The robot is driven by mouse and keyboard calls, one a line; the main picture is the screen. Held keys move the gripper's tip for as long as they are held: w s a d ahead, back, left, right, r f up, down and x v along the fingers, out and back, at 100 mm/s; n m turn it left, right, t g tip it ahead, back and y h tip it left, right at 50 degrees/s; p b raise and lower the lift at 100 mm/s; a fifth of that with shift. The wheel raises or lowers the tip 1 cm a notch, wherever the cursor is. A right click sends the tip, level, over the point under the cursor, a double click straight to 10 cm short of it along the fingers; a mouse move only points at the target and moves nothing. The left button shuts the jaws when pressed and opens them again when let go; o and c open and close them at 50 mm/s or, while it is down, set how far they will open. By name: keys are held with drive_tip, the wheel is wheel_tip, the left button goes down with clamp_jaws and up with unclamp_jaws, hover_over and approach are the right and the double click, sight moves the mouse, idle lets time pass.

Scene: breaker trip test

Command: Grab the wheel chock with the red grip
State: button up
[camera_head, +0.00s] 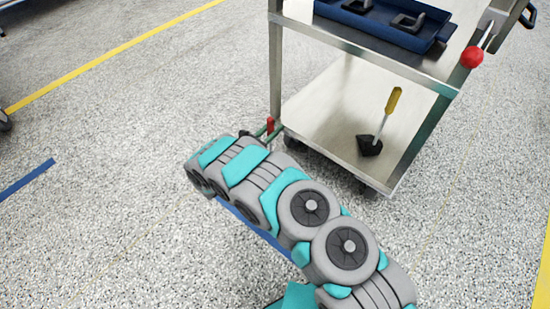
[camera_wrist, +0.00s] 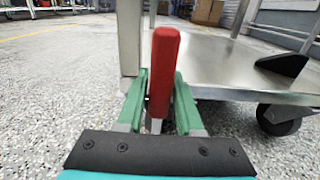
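The red grip (camera_wrist: 164,70) stands upright between the green fingers of my gripper (camera_wrist: 161,100) in the wrist view. A short piece of metal rod shows under the grip; the chock body below is hidden by my gripper. The fingers lie close on both sides of the grip, but I cannot tell whether they press on it. In the head view the red grip (camera_head: 270,124) shows at the end of my arm, with my gripper (camera_head: 269,132) around it, beside the cart's near left leg.
A metal cart (camera_head: 330,105) stands just beyond my gripper. On its lower shelf sits a black chock with a yellow grip (camera_head: 393,100). A blue tray (camera_head: 385,27) lies on the upper shelf. A red ball knob (camera_head: 472,57) is at the cart's right corner.

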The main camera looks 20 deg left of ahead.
drive_tip(key=shift+x, duration=1.25)
drive_tip(key=shift+c, duration=0.3)
clamp_jaws()
